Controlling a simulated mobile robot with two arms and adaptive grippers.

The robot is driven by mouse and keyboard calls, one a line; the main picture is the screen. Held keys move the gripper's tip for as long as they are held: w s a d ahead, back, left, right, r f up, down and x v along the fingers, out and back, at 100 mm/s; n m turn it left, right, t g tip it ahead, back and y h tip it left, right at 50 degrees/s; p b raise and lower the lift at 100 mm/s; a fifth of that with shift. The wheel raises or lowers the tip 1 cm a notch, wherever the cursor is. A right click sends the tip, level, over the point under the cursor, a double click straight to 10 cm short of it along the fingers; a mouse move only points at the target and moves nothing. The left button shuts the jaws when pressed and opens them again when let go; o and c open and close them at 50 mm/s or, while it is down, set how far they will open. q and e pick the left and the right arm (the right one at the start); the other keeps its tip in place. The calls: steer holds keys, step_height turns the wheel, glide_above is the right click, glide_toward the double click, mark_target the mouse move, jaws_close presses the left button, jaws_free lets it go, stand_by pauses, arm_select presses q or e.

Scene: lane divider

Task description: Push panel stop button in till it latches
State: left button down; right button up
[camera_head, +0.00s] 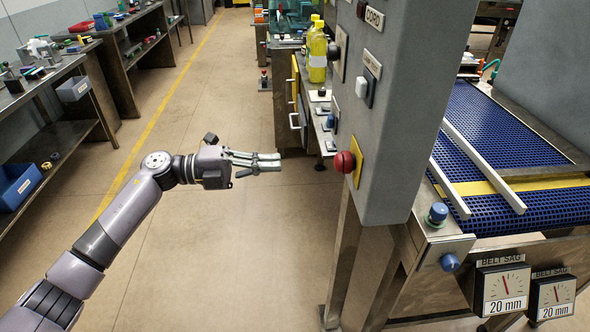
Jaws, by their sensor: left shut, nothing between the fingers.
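The red stop button (345,162) sticks out to the left from a yellow plate (355,162) on the side of the grey panel (400,130). My left gripper (281,161) reaches in from the left at about the button's height in the picture. Its fingers are shut and empty, pointing right at the button. A clear gap shows between the fingertips and the button. How far the button is pressed in cannot be told. My right gripper is not in view.
A white switch (362,87) and a dark round knob (334,51) sit higher on the panel. A blue belt conveyor (490,130) with a metal rail lies right of it. Yellow bottles (318,55) stand behind. Workbenches (50,75) line the left; the floor between is clear.

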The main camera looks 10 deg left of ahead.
arm_select(q)
steer(key=shift+v, duration=1.25)
